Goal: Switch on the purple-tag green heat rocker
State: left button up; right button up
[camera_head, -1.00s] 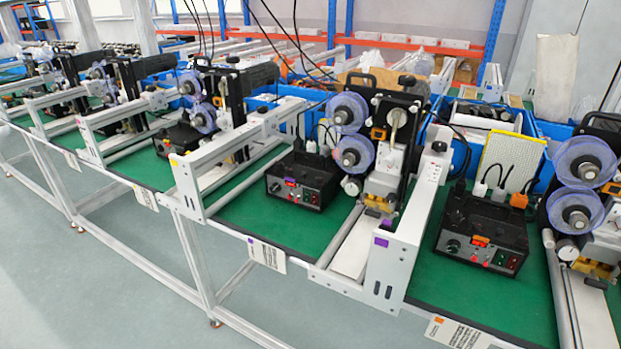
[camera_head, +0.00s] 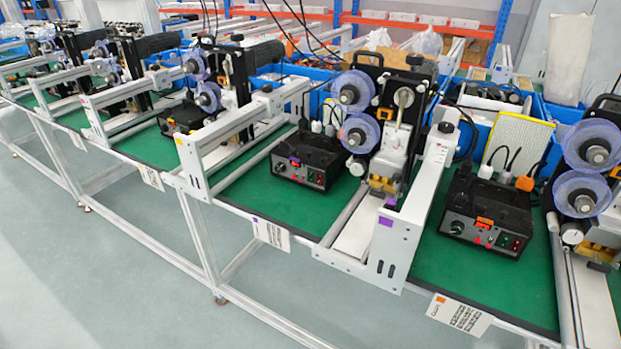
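A black control box (camera_head: 307,158) with a purple tag (camera_head: 295,161) on its front panel stands on the green mat of the middle station. Its front has a knob (camera_head: 279,167) at the left and small rocker switches (camera_head: 316,177) at the right. The rockers are too small to tell their positions or which is green. Neither of my grippers is in view.
A similar black box with an orange tag (camera_head: 484,221) stands to the right. A white end plate (camera_head: 397,235) with a purple square stands between the two boxes. More stations run off to the left. The floor (camera_head: 110,270) in front is clear.

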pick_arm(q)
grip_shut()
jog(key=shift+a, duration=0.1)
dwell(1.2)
